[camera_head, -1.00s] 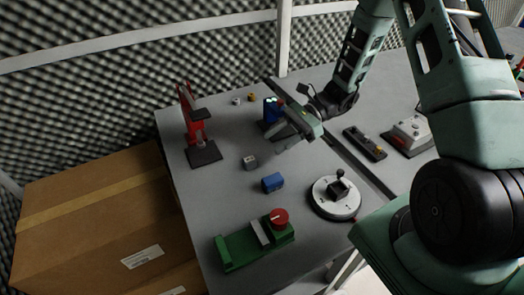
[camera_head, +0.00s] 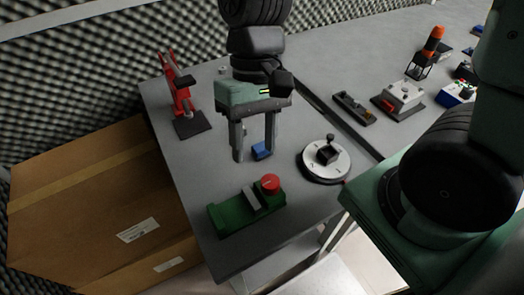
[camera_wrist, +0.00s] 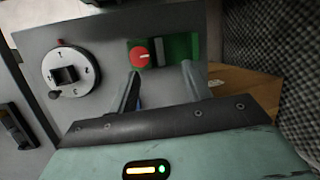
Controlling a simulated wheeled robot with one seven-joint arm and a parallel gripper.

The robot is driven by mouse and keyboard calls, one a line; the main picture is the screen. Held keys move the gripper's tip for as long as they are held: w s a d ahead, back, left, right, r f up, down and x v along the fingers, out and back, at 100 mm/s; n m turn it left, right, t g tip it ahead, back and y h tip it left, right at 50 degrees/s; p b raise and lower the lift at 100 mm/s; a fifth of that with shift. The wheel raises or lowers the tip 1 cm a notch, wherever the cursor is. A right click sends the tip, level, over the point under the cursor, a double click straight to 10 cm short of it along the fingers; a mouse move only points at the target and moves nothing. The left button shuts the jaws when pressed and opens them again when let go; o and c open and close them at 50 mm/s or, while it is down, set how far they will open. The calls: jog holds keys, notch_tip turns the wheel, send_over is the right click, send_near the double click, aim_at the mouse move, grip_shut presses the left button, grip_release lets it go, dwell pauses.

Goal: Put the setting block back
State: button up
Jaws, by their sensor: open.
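A small blue block (camera_head: 261,151) lies on the grey table, partly hidden by a finger of my gripper. I cannot tell whether it is the setting block. My gripper (camera_head: 254,156) is open and points down, its fingers in front of or over the blue block. No grip on anything shows. In the wrist view my open fingers (camera_wrist: 160,70) reach toward the green fixture, with a sliver of blue beside one finger. The green fixture (camera_head: 228,214) with a red knob (camera_head: 270,184) sits near the table's front edge. It also shows in the wrist view (camera_wrist: 180,48).
A round white dial plate (camera_head: 322,169) with a black square holder stands right of my gripper. A red stand (camera_head: 180,95) is at the back left. A dark tray (camera_head: 353,108) and a grey device (camera_head: 401,97) lie right. A cardboard box (camera_head: 90,200) stands left of the table.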

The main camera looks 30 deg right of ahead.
jog(key=s+n+t, duration=0.1)
jog(key=n, duration=0.1)
jog(key=s+a+r+n+t+h, duration=0.1)
jog(key=s+n, duration=0.1)
jog(key=s+r+n+t, duration=0.1)
jog(key=s+n, duration=0.1)
jog(key=shift+a+n+h, duration=0.25)
jog(key=shift+n+h, duration=0.05)
jog(key=shift+r+p, duration=0.3)
jog(key=shift+r, duration=0.05)
jog(key=shift+d, duration=0.1)
dwell(0.7)
